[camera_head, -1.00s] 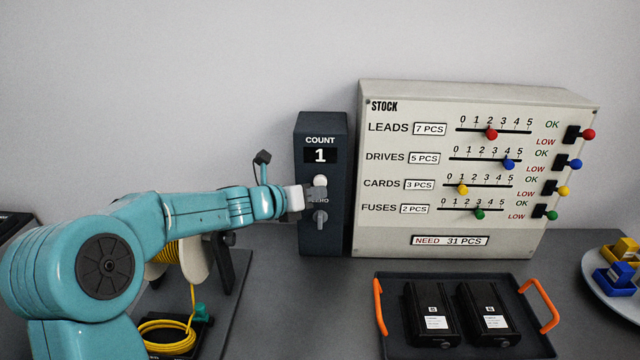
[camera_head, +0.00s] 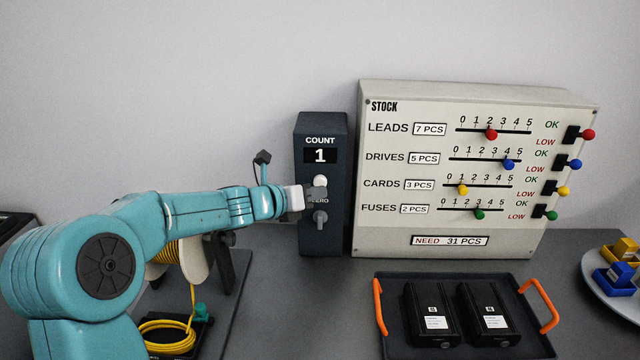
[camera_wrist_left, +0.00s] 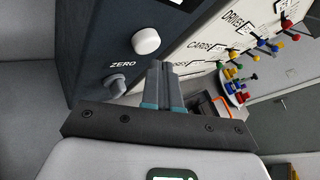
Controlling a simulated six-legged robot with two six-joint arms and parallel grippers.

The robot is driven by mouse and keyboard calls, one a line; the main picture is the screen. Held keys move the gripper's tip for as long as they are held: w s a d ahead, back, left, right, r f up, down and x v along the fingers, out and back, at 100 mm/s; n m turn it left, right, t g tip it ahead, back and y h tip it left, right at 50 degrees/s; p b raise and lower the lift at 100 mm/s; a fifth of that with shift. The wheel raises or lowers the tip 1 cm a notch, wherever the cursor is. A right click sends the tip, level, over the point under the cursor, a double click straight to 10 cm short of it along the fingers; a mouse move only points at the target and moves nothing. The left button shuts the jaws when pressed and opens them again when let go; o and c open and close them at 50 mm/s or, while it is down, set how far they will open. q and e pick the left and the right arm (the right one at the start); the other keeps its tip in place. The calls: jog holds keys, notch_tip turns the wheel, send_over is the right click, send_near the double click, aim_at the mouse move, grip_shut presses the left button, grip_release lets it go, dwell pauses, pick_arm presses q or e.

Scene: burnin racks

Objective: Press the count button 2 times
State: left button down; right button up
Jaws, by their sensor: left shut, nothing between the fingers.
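The dark count box (camera_head: 323,240) stands upright against the back wall, and its display (camera_head: 320,156) reads 1. The white round count button (camera_head: 320,181) is on its front below the display; it also shows in the left wrist view (camera_wrist_left: 146,41). A grey ZERO knob (camera_head: 320,218) sits below the button and shows in the left wrist view (camera_wrist_left: 116,84). My left gripper (camera_head: 319,193) is shut and empty, in front of the box just below the button. In the left wrist view its fingertips (camera_wrist_left: 160,66) show beside the button, apparently apart from it. My right gripper is not in view.
The cream STOCK board (camera_head: 380,236) with coloured sliders and switches stands right of the box. A dark tray (camera_head: 460,283) with orange handles holds two black drives. A yellow cable coil (camera_head: 168,337) lies at the left, and a round plate (camera_head: 592,284) at the far right.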

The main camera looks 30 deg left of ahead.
pick_arm(q)
jog(key=shift+w, duration=0.1)
jog(key=shift+w+a, duration=0.2)
jog(key=shift+w, duration=0.05)
jog(key=shift+w+a+p, duration=0.25)
jog(key=shift+w+p, duration=0.1)
jog(key=shift+p, duration=0.2)
dwell(0.5)
jog(key=shift+s+d, duration=0.1)
dwell(0.3)
jog(key=shift+s+d+b, duration=0.4)
jog(key=shift+s+b, duration=0.2)
jog(key=shift+s, duration=0.05)
